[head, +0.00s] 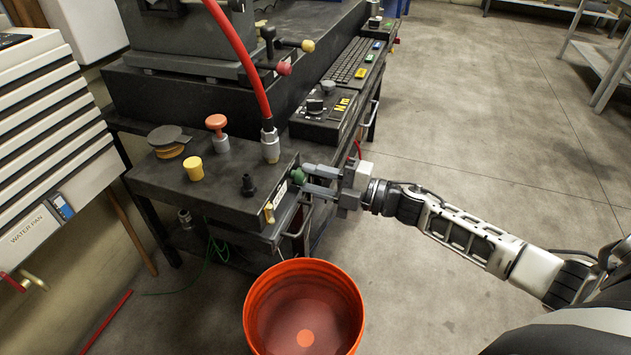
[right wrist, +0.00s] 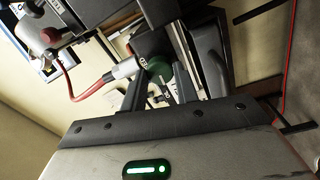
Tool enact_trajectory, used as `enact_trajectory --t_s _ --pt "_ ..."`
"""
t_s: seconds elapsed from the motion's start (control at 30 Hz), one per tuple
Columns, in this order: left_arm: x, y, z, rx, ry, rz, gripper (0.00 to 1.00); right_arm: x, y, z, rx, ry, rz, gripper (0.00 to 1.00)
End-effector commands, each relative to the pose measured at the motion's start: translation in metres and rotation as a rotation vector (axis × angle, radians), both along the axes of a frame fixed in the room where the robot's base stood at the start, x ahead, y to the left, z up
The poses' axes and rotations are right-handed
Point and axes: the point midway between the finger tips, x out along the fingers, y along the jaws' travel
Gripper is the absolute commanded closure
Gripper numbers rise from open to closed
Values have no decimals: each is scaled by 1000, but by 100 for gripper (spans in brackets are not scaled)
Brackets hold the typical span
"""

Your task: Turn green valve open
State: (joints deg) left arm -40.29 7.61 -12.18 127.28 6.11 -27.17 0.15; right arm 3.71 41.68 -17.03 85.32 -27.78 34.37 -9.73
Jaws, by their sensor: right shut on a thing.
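The green valve (head: 298,176) is a small green knob on the right-hand front side of the black bench block. My right gripper (head: 308,182) reaches in from the right with its two fingers around the knob and is shut on it. In the right wrist view the round green knob (right wrist: 158,72) sits between the two dark fingers (right wrist: 160,85). The fingers partly hide the knob in the head view. My left gripper is not in view.
An orange bucket (head: 257,318) stands on the floor below the bench. A red hose (head: 240,52) rises from the bench top (head: 225,190). An orange knob (head: 216,123) and a yellow knob (head: 194,168) stand there. Open floor (head: 455,120) lies to the right.

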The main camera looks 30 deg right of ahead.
Motion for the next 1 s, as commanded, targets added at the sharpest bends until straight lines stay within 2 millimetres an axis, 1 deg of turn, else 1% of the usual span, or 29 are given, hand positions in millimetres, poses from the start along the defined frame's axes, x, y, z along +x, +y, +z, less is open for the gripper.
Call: enact_trajectory --t_s 0.57,0.6,0.63,0.67,1.0 --pt "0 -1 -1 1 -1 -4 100 0 -1 -1 -24 -19 -1 93" --pt "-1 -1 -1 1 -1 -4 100 0 -1 -1 -24 -19 -1 62" --pt "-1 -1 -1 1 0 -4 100 0 -1 -1 -24 -18 -1 53" --pt "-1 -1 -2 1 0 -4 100 0 -1 -1 -24 -18 -1 48" --pt "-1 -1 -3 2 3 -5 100 0 0 0 -23 -19 0 48"
